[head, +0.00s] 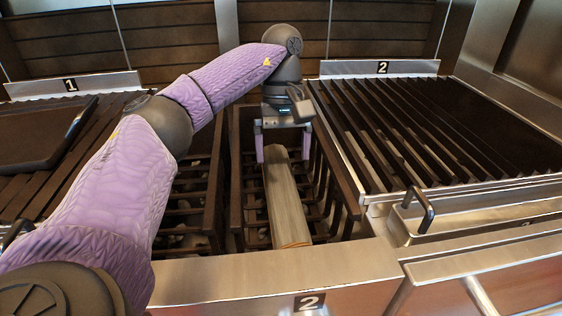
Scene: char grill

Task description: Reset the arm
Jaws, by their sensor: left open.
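My left arm, in a purple quilted sleeve, reaches in from the left of the head view. Its left gripper (284,153) points down into the dark slatted basket (236,215) in the middle. The gripper is open, with one finger on each side of the far end of a pale wooden piece (286,208). The wooden piece lies lengthwise in the basket, its near end toward the front wall. Whether the fingers touch the wood I cannot tell. My right gripper is not in view.
Grill 1 (30,187) is at left with a dark flat plate (45,135) on it. Grill 2 (430,140) is at right, with a dark handle (420,208) at its front. A metal front panel (220,283) marked 2 runs below the basket.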

